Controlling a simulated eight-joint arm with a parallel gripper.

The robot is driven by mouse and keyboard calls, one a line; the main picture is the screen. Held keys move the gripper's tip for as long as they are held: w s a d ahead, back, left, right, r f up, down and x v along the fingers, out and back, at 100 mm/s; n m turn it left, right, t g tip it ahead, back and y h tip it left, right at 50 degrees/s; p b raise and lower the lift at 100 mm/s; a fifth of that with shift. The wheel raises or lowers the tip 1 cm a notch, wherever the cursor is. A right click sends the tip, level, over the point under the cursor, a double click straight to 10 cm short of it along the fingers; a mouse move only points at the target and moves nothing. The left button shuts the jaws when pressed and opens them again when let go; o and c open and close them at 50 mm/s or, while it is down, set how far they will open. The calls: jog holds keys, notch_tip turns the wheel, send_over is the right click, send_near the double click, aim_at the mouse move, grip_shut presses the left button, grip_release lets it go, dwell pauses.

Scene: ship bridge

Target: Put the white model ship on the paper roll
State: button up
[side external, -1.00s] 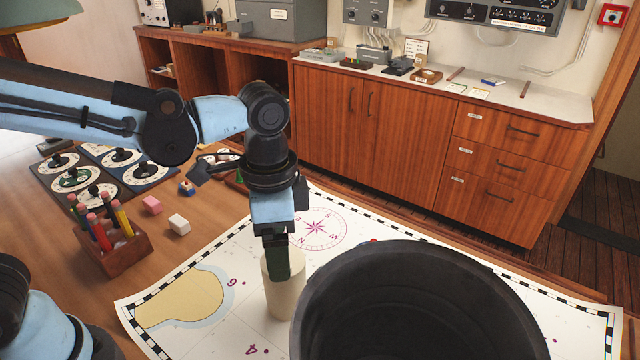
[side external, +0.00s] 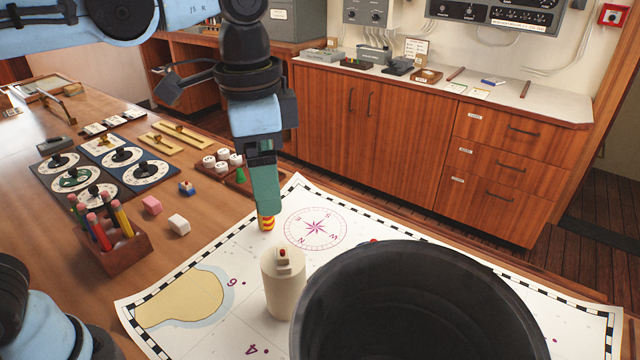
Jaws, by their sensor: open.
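The paper roll (side external: 283,296) is a cream cylinder standing upright on the chart. The small white model ship (side external: 284,263), with a red part on top, rests on the roll's upper end. My gripper (side external: 266,208) is open, above and behind the roll in the picture, clear of the ship. Its green fingers point down with nothing seen between them.
A large black bin (side external: 415,310) stands close to the roll's right and hides part of the chart (side external: 215,325). A red-and-yellow striped piece (side external: 267,223) shows just below my fingertips. A wooden pencil box (side external: 112,250) and small blocks lie left.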

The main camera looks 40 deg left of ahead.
jog(key=s+a+f+n+t, duration=0.1)
jog(key=a+f+n+t, duration=0.5)
jog(key=a, duration=0.7)
notch_tip(320, 180, down, 3)
jog(key=shift+s+a+f+n+t, duration=0.2)
jog(key=shift+a+n+t, duration=0.15)
jog(key=shift+n, duration=0.85)
